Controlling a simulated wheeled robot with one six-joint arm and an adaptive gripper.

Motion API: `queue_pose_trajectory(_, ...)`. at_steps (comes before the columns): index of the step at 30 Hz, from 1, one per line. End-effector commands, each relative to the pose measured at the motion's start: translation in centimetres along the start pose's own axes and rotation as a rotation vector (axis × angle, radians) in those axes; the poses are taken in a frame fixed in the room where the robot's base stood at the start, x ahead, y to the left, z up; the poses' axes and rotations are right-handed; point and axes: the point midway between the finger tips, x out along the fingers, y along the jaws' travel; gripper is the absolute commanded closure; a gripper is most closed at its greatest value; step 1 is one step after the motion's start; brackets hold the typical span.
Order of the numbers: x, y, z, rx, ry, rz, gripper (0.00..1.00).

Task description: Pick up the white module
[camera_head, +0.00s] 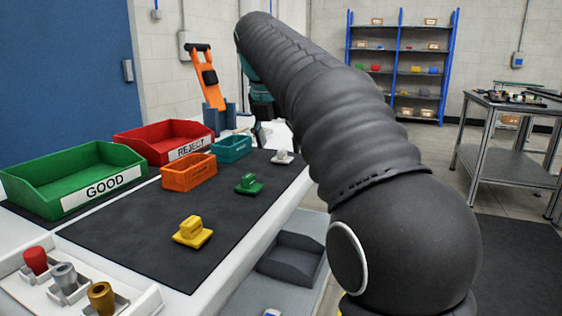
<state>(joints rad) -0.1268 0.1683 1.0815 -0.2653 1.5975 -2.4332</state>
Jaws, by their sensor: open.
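The white module (282,157) sits upright at the far right end of the dark mat (150,262) on the bench. It is small in this view. My gripper (260,136) hangs pointing down at the far end of the bench, a little left of and above the white module in the picture. It is partly hidden behind my arm and looks apart from the module. Its jaws are open, with nothing seen between them.
A green module (249,184) and a yellow module (192,231) stand nearer on the mat. Orange (188,178) and teal (231,150) bins, a red REJECT tray (150,140) and a green GOOD tray (60,178) line the left. Bare mat lies between the modules.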

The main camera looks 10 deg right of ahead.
Motion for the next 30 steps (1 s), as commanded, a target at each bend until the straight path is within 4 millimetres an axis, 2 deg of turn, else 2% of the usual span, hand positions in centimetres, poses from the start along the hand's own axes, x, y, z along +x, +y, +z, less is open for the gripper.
queue_pose_trajectory(1,1.1,-0.1,-0.2,0.001,0.002,-0.002,0.27)
queue_pose_trajectory(6,2.7,-0.1,-0.2,0.0,0.001,-0.001,0.27)
queue_pose_trajectory(14,2.9,-0.1,-0.1,0.0,0.0,0.0,0.27)
queue_pose_trajectory(15,2.9,-0.1,-0.1,0.0,0.0,0.0,0.3)
queue_pose_trajectory(17,2.9,-0.1,-0.1,0.0,0.0,0.0,0.45)
queue_pose_trajectory(22,2.9,-0.1,-0.1,0.0,0.0,0.0,0.87)
queue_pose_trajectory(30,2.9,-0.1,-0.1,0.0,0.0,0.0,0.89)
